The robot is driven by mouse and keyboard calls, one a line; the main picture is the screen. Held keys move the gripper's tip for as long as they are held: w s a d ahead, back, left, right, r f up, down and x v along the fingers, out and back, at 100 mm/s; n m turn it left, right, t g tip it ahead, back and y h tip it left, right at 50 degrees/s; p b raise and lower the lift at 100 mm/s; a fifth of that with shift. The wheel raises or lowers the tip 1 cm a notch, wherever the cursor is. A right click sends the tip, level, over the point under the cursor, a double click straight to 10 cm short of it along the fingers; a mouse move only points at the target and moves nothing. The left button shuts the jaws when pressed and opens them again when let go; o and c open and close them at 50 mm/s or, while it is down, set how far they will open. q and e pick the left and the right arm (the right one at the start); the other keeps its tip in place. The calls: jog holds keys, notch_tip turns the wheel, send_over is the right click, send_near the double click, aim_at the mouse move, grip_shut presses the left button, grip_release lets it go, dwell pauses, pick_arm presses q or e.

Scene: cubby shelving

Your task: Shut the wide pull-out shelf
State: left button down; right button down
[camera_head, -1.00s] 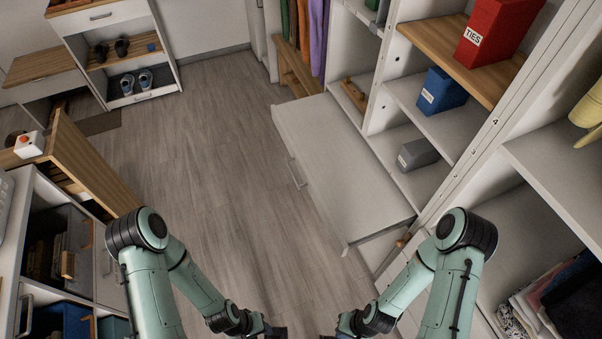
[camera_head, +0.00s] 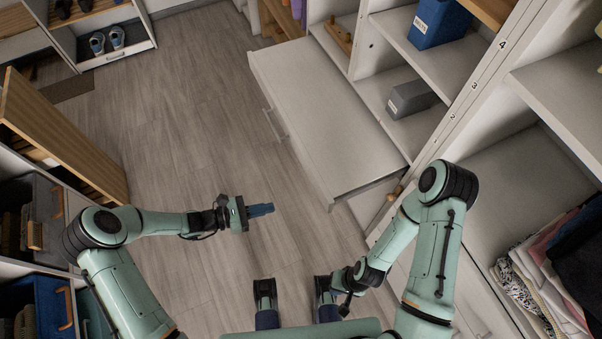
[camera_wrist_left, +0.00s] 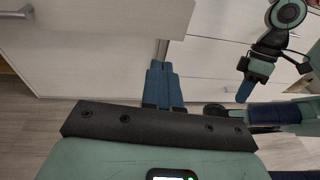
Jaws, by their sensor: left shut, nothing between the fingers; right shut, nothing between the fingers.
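The wide pull-out shelf (camera_head: 325,115) is a white slab sticking out from the cubby shelving, with a slim grey handle (camera_head: 273,124) on its front. In the left wrist view, a white front panel (camera_wrist_left: 110,40) with a handle at its left end fills the top left. My left gripper (camera_head: 262,210) is shut and empty, apart from the shelf's front, left of its near corner. Its blue fingers (camera_wrist_left: 165,85) lie together in the wrist view. My right gripper (camera_wrist_left: 246,92) is shut and empty; in the head view it is hard to make out beside my base.
The cubby shelving (camera_head: 460,110) at right holds a blue bin (camera_head: 438,22), a grey box (camera_head: 410,98) and folded clothes (camera_head: 565,265). A wooden-sided unit (camera_head: 70,135) stands at left. The wooden floor (camera_head: 200,110) before the shelf is clear.

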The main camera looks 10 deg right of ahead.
pick_arm(q)
jog(key=w+a+r+n+t+h, duration=0.1)
jog(key=w+r+n+t, duration=0.1)
jog(key=w+r+t, duration=0.15)
send_near(310, 170)
jog(key=shift+g, duration=0.45)
jog(key=x, duration=0.4)
jog(key=r+x, duration=0.1)
jog(key=x, duration=0.2)
jog(key=shift+w+b, duration=0.1)
jog(key=shift+b, duration=0.25)
jog(key=shift+a, duration=0.1)
